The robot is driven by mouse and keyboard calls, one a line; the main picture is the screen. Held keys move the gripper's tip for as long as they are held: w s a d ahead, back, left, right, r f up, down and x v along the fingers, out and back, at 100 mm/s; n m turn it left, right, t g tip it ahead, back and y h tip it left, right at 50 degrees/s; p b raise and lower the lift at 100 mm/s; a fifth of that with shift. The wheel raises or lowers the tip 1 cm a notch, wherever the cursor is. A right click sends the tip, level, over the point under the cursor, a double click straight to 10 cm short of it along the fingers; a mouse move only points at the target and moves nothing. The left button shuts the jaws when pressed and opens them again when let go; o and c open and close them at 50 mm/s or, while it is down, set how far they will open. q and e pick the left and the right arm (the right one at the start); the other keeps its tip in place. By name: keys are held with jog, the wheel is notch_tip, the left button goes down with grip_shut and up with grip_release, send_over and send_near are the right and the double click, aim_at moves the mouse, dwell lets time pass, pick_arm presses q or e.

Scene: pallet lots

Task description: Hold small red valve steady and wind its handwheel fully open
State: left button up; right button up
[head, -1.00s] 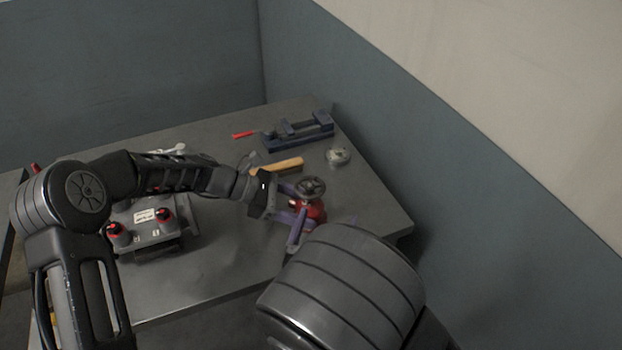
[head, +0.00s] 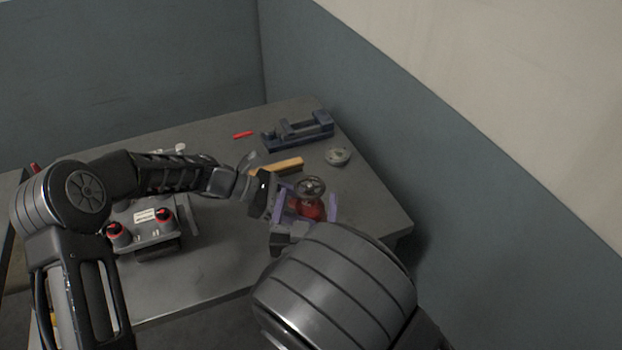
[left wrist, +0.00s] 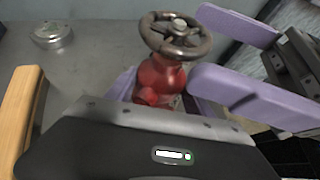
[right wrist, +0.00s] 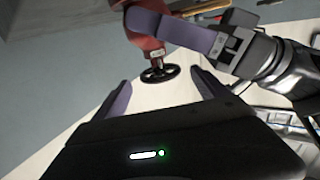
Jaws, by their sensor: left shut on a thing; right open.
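The small red valve (head: 309,212) stands near the table's right side, its dark round handwheel (head: 311,186) on top. My left gripper (head: 308,213) comes in from the left and is shut on the red body below the wheel. In the left wrist view the body (left wrist: 160,78) is between its purple fingers, and the handwheel (left wrist: 176,34) is clear above. My right gripper (head: 306,197) is open, its purple fingers spread to either side of the valve. In the right wrist view the handwheel (right wrist: 159,74) lies ahead between the open fingers, apart from both.
A grey box with red knobs (head: 150,232) stands left of the valve. A wooden handle (head: 281,166), a round metal disc (head: 338,157), a blue vise (head: 298,131) and a red stick (head: 243,134) lie behind. The table's right edge is close to the valve.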

aim_at(311, 179)
jog(key=w, duration=0.6)
jog(key=shift+w+d, duration=0.3)
jog(key=shift+d, duration=0.1)
jog(key=c, duration=1.4)
